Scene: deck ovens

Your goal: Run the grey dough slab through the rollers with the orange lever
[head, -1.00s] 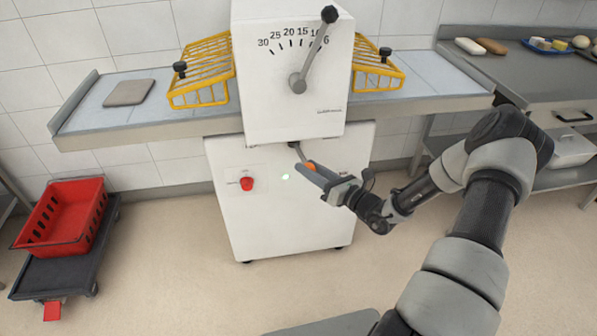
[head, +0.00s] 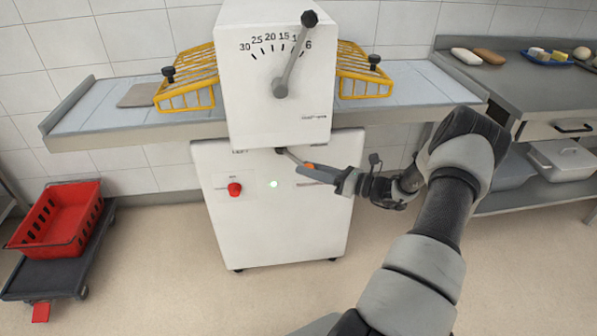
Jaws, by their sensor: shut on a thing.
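The grey dough slab (head: 136,95) lies flat on the left belt table (head: 75,118), its right edge behind the left yellow guard (head: 184,102). The white sheeter (head: 278,115) stands between the two belt tables. Its orange lever (head: 308,166) sticks out below the upper housing on a short metal rod, angled to the right. My gripper (head: 318,172) is shut on the lever's orange handle, of which only a small part shows. The rollers are hidden inside the housing.
A dial with a black-knobbed arm (head: 294,57) is on the housing, and a red button (head: 235,189) is below. A red crate (head: 58,215) sits on a dark trolley at left. A steel counter (head: 510,88) with several foods is at right. Open floor lies in front.

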